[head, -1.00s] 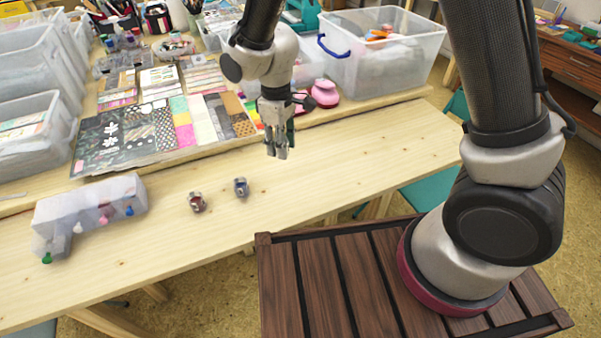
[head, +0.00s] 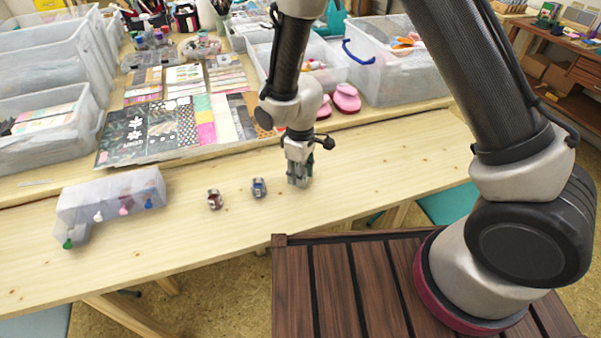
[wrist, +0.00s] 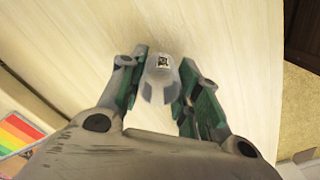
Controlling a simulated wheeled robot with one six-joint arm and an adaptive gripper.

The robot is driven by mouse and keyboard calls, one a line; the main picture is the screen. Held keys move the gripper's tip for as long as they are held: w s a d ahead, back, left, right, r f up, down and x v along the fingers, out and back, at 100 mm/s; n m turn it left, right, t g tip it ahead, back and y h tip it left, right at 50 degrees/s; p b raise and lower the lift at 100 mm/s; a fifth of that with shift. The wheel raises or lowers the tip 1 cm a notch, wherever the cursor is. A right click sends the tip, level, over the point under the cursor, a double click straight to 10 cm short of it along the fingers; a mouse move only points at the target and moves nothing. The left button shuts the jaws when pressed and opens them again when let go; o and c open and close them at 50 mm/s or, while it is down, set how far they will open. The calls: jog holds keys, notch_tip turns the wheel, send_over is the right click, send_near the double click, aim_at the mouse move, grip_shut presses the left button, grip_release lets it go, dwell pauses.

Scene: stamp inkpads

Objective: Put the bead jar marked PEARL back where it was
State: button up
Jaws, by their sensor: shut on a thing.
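My gripper (head: 299,180) is low over the pale wooden table, to the right of two small jars. In the wrist view my gripper (wrist: 163,62) is shut on a small pale jar (wrist: 159,84) with a square black-and-white code on top. No PEARL marking can be read on it. In the head view the fingers mostly hide this jar, and I cannot tell whether it touches the table. A jar with blue contents (head: 259,188) stands nearest my gripper, and a jar with dark red contents (head: 215,200) stands left of it. Their markings are too small to read.
A translucent case with coloured knobs (head: 112,198) lies at the left. Patterned paper sheets (head: 150,130) and clear bins (head: 45,135) fill the back. Pink punches (head: 346,98) lie behind my gripper. The table to the right of my gripper (head: 400,150) is clear.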

jog(key=o, duration=1)
jog(key=shift+f, duration=0.1)
notch_tip(320, 180, up, 12)
jog(key=f, duration=0.1)
jog(key=w+d+r+m, duration=0.1)
jog(key=d+r+m, duration=0.2)
jog(key=d+r, duration=0.65)
jog(key=s+d+r+m+t, duration=0.2)
jog(key=s+d+r+m, duration=0.15)
jog(key=d+r, duration=0.45)
jog(key=s+d+r+m+t, duration=0.1)
jog(key=s+d+r+m, duration=0.1)
jog(key=s+d+r, duration=0.5)
jog(key=s+d+m+t, duration=0.1)
jog(key=s+d+m, duration=0.2)
jog(key=s+d, duration=0.4)
jog(key=shift+d+r+m, duration=0.25)
jog(key=shift+d+m, duration=0.1)
jog(key=shift+d, duration=0.35)
